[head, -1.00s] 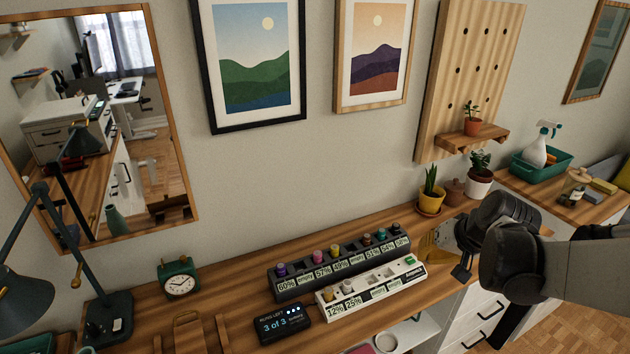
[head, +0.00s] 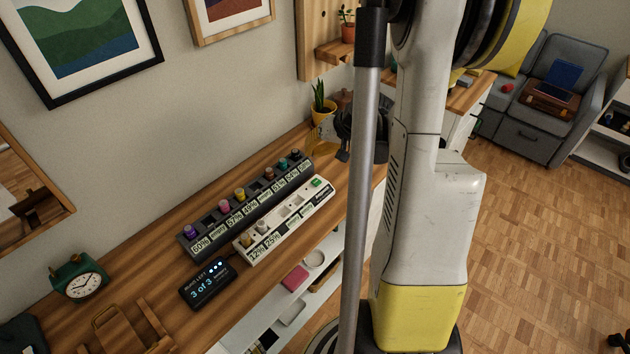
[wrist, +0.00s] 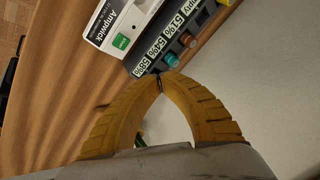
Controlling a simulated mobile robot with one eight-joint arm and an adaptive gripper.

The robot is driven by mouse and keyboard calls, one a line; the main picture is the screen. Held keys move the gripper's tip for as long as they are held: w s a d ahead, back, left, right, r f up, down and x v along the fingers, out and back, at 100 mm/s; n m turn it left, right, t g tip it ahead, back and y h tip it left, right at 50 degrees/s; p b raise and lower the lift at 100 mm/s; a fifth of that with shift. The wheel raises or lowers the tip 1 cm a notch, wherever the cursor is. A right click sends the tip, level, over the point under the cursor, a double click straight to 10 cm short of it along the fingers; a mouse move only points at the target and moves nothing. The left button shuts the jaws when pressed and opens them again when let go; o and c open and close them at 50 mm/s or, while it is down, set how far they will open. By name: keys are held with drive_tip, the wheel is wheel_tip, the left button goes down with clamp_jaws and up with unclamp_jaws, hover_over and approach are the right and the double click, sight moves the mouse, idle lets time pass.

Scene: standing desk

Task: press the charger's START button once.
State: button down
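The white charger (head: 272,235) lies on the wooden desk, with its far right end towards my gripper. Its green START button (head: 317,182) sits on that end; in the wrist view the green button (wrist: 121,42) is up and left of my fingertips. My gripper (head: 322,146) is beyond the charger's far right end, partly hidden by my own body. In the wrist view its yellow fingers (wrist: 160,80) meet at the tips with nothing between them. The tips appear beside the end of the dark rack, apart from the button; their height above the desk is unclear.
A dark rack (head: 187,249) with several coloured cells and percentage labels runs along the charger's wall side. A small display (head: 207,284) reads "3 of 3". A green clock (head: 79,279) is at left.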

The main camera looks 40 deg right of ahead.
sight(313, 181)
drive_tip(key=shift+f+b, duration=3.35)
drive_tip(key=shift+f, duration=1.05)
drive_tip(key=shift+f+b, duration=0.4)
drive_tip(key=shift+f+b, duration=0.45)
drive_tip(key=shift+b, duration=0.05)
drive_tip(key=shift+r, duration=0.1)
drive_tip(key=shift+r+p, duration=0.7)
drive_tip(key=shift+r, duration=0.15)
drive_tip(key=shift+r, duration=0.1)
wheel_tip(313, 181, up, 5)
drive_tip(key=p, duration=0.3)
drive_tip(key=shift+p, duration=0.35)
